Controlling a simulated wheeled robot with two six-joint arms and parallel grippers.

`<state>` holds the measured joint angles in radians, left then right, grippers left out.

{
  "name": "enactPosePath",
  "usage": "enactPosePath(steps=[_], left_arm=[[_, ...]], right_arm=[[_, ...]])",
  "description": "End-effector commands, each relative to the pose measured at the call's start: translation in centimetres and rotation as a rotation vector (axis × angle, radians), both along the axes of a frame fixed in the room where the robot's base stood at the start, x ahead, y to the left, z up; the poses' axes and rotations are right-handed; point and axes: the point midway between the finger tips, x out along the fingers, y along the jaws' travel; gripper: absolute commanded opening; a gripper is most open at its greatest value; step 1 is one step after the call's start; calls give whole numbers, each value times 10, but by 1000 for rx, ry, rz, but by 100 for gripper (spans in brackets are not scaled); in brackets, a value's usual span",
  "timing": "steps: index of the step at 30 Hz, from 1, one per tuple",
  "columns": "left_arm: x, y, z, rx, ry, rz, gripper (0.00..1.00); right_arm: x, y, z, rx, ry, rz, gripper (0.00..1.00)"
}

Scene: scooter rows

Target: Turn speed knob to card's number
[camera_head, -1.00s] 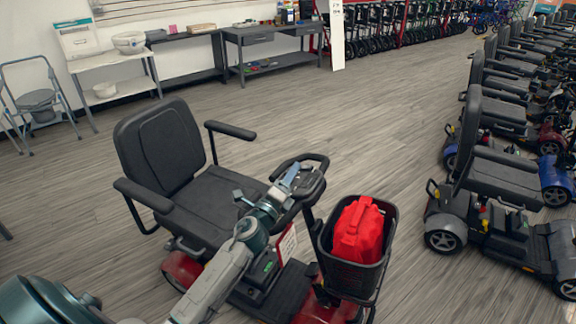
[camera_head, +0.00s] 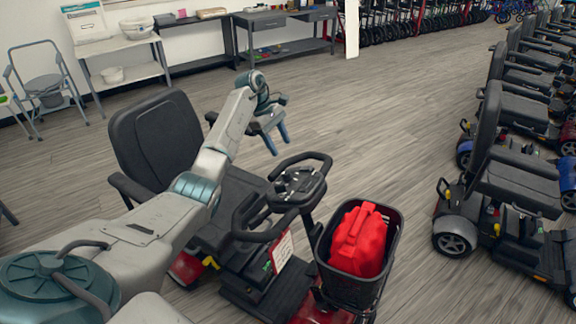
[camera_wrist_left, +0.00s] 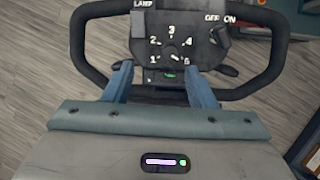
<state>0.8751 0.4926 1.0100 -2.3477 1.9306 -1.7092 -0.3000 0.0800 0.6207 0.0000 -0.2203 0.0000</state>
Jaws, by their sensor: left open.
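The scooter's dark control panel (camera_head: 298,184) sits inside the loop handlebar. My right gripper is out of view.
The padded seat (camera_head: 160,145) is left of the handlebar, behind my arm. More scooters (camera_head: 490,200) line the right; floor between is clear.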

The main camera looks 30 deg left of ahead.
Motion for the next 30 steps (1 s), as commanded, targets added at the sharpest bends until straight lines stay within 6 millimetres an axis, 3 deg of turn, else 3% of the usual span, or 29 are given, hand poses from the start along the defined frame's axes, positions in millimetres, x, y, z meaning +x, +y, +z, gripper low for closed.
enactPosePath(steps=[4, 11, 21, 25, 30], left_arm=[[-10, 14, 7, 33, 63, -30, 51], [-11, 10, -7, 36, 68, -35, 51], [-11, -9, -54, 35, 67, -34, 51], [-11, -19, -74, 34, 69, -34, 51], [-11, -26, -88, 35, 68, -31, 51]], right_arm=[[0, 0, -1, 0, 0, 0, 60], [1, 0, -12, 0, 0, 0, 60], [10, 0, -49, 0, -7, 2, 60], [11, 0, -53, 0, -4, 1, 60], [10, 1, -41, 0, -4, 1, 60]])
